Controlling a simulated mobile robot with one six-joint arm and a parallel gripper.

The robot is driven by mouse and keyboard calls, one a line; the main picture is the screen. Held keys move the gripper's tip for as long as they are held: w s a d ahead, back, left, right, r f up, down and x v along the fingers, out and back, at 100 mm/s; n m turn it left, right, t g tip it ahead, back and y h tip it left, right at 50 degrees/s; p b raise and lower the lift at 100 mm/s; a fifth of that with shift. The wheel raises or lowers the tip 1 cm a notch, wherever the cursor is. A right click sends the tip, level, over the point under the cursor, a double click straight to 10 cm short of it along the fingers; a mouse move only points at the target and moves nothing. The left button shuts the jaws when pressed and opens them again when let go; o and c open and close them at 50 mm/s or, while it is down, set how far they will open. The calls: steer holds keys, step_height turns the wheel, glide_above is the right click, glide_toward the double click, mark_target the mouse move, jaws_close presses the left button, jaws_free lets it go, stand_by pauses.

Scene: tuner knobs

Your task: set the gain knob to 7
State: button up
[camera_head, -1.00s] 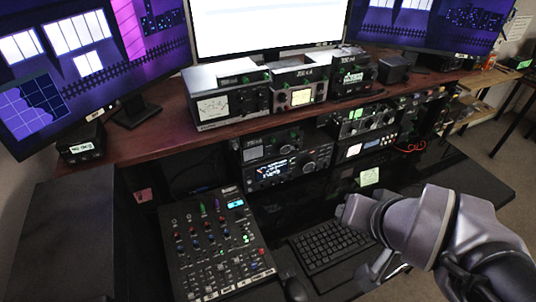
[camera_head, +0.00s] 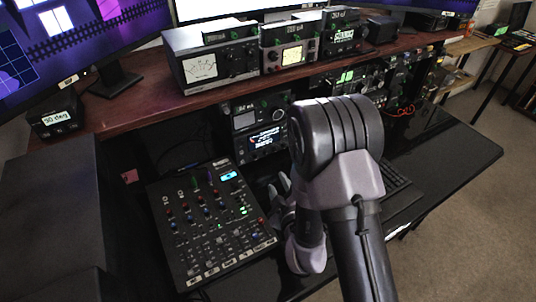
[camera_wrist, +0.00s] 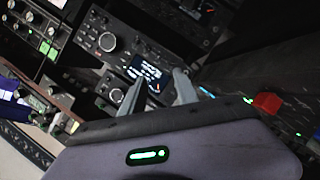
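Several units with knobs are in view, but their labels are too small to read, so I cannot tell which knob is the gain knob or where it is set. My gripper (camera_head: 281,188) is just right of the mixer (camera_head: 218,238), below the radio with a lit display (camera_head: 265,140). In the wrist view my gripper (camera_wrist: 157,84) has two grey fingers apart with nothing between them. Beyond them are a lit display (camera_wrist: 146,70), a large round knob (camera_wrist: 107,42) and another knob (camera_wrist: 117,95). My arm hides part of the equipment in the head view.
A meter unit (camera_head: 205,70) and other boxes stand on the wooden shelf (camera_head: 135,100) above. A keyboard (camera_head: 398,185) lies partly behind my arm. The dark desk is clear at the right (camera_head: 455,160). A red button (camera_wrist: 265,102) shows close by in the wrist view.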

mark_target(266, 155)
steer(key=b+x, duration=0.3)
steer(key=x, duration=1.2)
steer(key=shift+s+f, duration=0.1)
steer(key=shift+f, duration=0.05)
steer(key=shift+w+a, duration=0.2)
steer(key=shift+w, duration=0.3)
jaws_close()
